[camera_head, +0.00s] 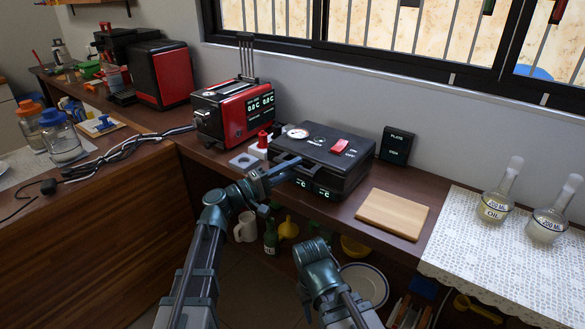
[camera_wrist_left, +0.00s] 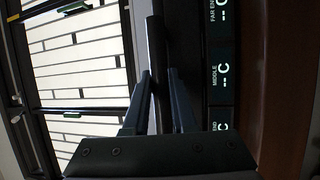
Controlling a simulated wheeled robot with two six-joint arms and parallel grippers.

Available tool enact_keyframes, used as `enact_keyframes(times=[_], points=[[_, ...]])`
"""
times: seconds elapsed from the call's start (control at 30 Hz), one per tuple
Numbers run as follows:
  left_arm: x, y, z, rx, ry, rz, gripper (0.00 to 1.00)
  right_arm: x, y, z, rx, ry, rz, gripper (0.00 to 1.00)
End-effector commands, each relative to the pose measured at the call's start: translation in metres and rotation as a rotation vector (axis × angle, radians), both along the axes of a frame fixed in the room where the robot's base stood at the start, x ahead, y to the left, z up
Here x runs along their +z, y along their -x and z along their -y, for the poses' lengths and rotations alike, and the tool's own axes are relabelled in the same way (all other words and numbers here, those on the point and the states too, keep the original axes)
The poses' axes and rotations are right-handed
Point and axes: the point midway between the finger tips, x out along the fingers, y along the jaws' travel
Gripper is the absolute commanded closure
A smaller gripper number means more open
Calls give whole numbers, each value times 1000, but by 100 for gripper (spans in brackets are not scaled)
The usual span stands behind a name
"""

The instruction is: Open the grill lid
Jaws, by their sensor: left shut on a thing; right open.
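The black grill (camera_head: 335,182) stands on the wooden counter near the wall. Its lid (camera_head: 318,142) lies flat, down on the base, with a round dial and a red switch on top. The dark lid handle (camera_head: 287,163) sticks out at the front. My left gripper (camera_head: 277,171) is shut on this handle. In the left wrist view the handle bar (camera_wrist_left: 155,35) runs between the two fingers of my left gripper (camera_wrist_left: 158,78), beside the grill's displays. My right gripper (camera_head: 314,246) is open and empty, low in front of the counter; its fingertips are hard to make out.
A red toaster (camera_head: 233,113) stands left of the grill. A wooden board (camera_head: 392,213) lies to its right, and a dark plate-labelled box (camera_head: 396,146) stands behind. Flasks (camera_head: 496,200) stand on a lace cloth at the far right. A shelf with dishes is below.

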Motion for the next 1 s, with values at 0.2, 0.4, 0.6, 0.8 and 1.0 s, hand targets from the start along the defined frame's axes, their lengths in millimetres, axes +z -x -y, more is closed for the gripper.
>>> enact_keyframes(times=[0.2,0.4,0.6,0.8,1.0], points=[[0,0,0,0,-2,0,100,0,0,0,0,0,0,50],[6,0,1,-1,-10,-9,100,9,0,0,0,-1,0,50],[27,-4,3,-2,-39,-52,100,40,0,-1,-1,-4,-1,50],[55,-10,7,-2,-93,-127,100,87,1,-2,-2,-8,-2,50],[81,-19,13,-3,-156,-213,100,134,1,-2,-3,-8,-3,50]])
